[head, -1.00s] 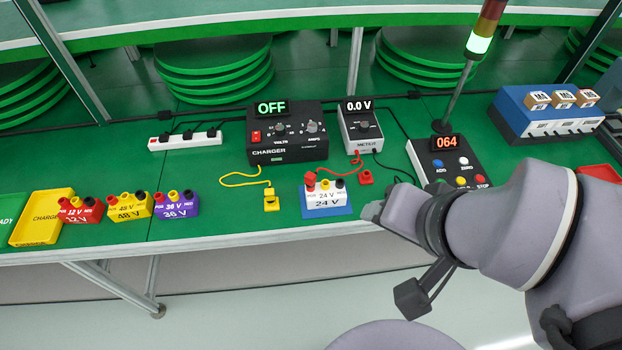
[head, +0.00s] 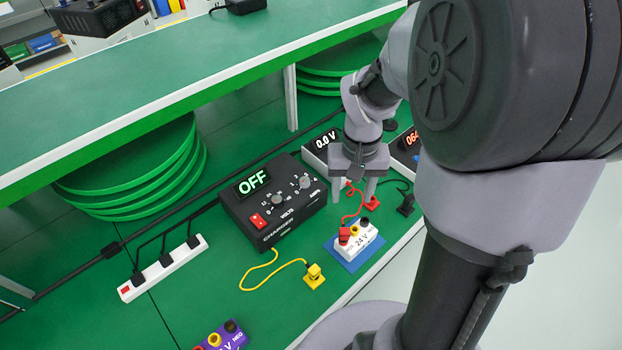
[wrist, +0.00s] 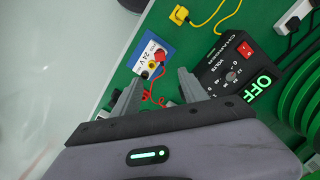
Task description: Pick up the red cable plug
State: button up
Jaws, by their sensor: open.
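One red plug (head: 372,203) lies on the green bench behind the 24 V battery block. Another red plug-like piece (head: 344,236) sits at the end of the white 24 V block (head: 358,243), and a red cable runs down towards it. The block stands on a blue pad (head: 347,262). My gripper (head: 352,200) is open and empty, pointing down above the bench between charger and meter. In the wrist view, my gripper (wrist: 158,78) frames the red cable (wrist: 157,98) and the near end of the block. Exact finger height is unclear.
The charger (head: 275,200), reading OFF, stands left of my gripper; the meter (head: 318,160) is close behind. A yellow plug (head: 314,277) and a black plug (head: 406,205) lie nearby. A raised shelf (head: 190,90) crosses behind.

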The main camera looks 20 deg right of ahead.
jog(key=b, duration=0.5)
send_over(345, 230)
jog(key=f, duration=1.1)
jog(key=shift+s+d+f, duration=0.2)
jog(key=shift+s+f, duration=0.05)
jog(key=f+b, duration=0.2)
jog(key=f, duration=0.1)
jog(key=f+b, duration=0.1)
jog(key=f, duration=0.2)
jog(key=shift+w+a+b, duration=0.2)
jog(key=shift+b, duration=0.15)
jog(key=shift+r, duration=0.15)
grip_shut()
